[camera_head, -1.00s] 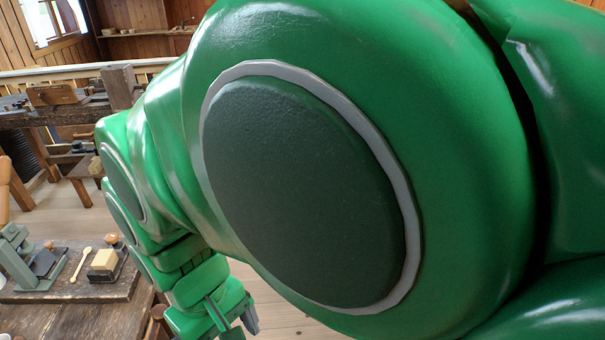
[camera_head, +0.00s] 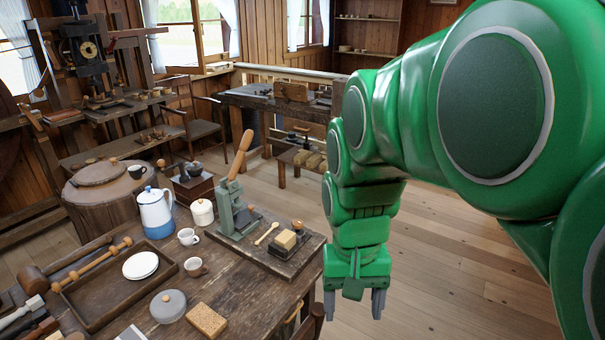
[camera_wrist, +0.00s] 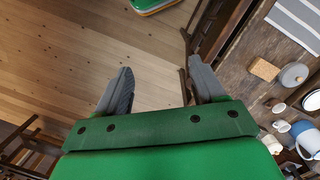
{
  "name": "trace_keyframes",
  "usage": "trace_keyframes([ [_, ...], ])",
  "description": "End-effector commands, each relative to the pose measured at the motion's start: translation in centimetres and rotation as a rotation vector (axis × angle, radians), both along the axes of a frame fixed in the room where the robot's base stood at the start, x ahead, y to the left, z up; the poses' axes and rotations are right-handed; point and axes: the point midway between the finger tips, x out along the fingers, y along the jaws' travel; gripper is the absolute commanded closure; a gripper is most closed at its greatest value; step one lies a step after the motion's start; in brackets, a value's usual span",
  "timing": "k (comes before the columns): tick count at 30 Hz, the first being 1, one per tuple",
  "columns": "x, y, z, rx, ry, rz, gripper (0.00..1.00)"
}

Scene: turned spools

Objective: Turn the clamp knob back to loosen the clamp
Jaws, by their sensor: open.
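On the wooden board (camera_head: 292,270) at the right end of the bench is a dark low fixture (camera_head: 275,252) holding a pale yellow block (camera_head: 286,240). A small round orange-brown knob (camera_head: 297,225) stands at its back; it may be the clamp knob, but its threads and jaws are too small to make out. A grey-green press (camera_head: 236,213) with a long wooden lever stands left of it. My gripper (camera_head: 353,303) is open and empty, pointing down right of the bench, apart from the fixture. Its two grey fingers show in the wrist view (camera_wrist: 160,72) over the floor.
The bench (camera_head: 240,300) carries a blue and white pot (camera_head: 156,212), cups, a tray (camera_head: 120,278), a grey lidded pot (camera_head: 168,306) and a sponge-like block (camera_head: 207,320). A chair back (camera_head: 312,325) stands by its front edge. Floor (camera_head: 450,260) to the right is clear.

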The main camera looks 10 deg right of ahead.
Motion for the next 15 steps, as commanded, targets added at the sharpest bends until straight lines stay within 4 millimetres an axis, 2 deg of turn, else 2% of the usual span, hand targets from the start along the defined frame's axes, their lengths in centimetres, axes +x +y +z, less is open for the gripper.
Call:
trace_keyframes([
  [1,1.4,0.0,0.3,-0.002,-0.003,-0.021,0.31],
  [15,13.0,-0.1,1.2,-0.028,-0.025,-0.237,0.31],
])
